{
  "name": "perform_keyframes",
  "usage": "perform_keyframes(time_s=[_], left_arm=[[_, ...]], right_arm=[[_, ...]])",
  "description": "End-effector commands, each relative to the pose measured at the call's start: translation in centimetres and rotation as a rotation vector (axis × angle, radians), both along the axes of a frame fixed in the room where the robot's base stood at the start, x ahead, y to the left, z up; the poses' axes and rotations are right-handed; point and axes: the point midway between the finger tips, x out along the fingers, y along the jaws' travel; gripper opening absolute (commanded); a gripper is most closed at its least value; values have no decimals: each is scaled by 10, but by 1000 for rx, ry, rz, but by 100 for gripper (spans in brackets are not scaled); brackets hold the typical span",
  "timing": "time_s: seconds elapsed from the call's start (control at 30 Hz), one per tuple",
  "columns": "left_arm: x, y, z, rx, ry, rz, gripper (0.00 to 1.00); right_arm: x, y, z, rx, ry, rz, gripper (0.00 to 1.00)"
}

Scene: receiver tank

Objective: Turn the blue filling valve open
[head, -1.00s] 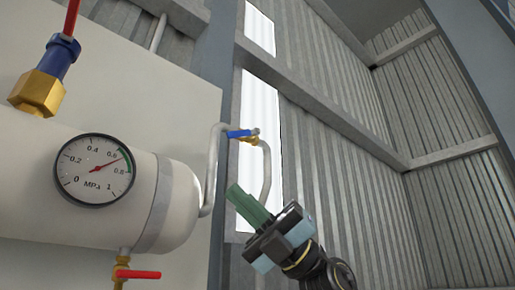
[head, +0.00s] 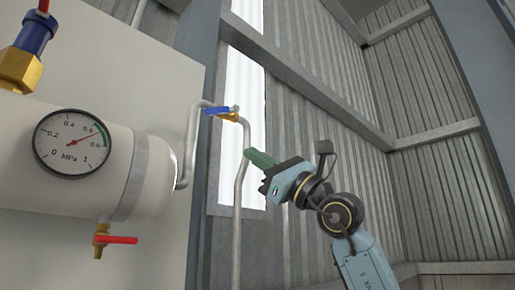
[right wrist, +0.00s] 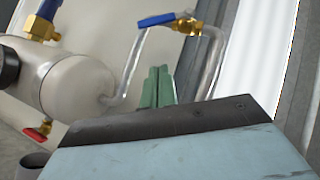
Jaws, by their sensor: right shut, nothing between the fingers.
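The blue filling valve (head: 217,111) is a blue lever on a brass body on the thin grey pipe to the right of the tank. In the right wrist view its blue lever (right wrist: 165,18) lies nearly level at the top, with the brass body at its right end. My right gripper (head: 250,154) has green fingers, shut and empty, to the lower right of the valve and apart from it. In the right wrist view the green fingers (right wrist: 157,86) point up below the lever. My left gripper is not in view.
The white tank (head: 150,180) carries a pressure gauge (head: 72,143) reading between 0.6 and 0.8 MPa. A red-handled valve (head: 118,240) hangs under it. A blue and brass fitting (head: 25,55) is at upper left. The grey pipe (head: 241,190) runs down near my fingers.

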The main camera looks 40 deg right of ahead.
Motion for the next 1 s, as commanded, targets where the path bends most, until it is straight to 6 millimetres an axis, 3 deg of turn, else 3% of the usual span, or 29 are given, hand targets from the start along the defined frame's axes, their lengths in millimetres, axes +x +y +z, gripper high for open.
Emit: perform_keyframes(time_s=[0.03, 0.33, 0.6, 1.0], left_arm=[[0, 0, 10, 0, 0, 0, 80], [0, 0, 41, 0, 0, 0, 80], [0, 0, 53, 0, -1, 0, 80], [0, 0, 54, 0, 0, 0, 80]], right_arm=[[7, 5, 13, 2, -1, 5, 0], [49, 30, 53, 1, 0, 5, 0], [45, 44, 77, 1, 0, 5, 0], [46, 46, 78, 2, 2, 4, 0]])
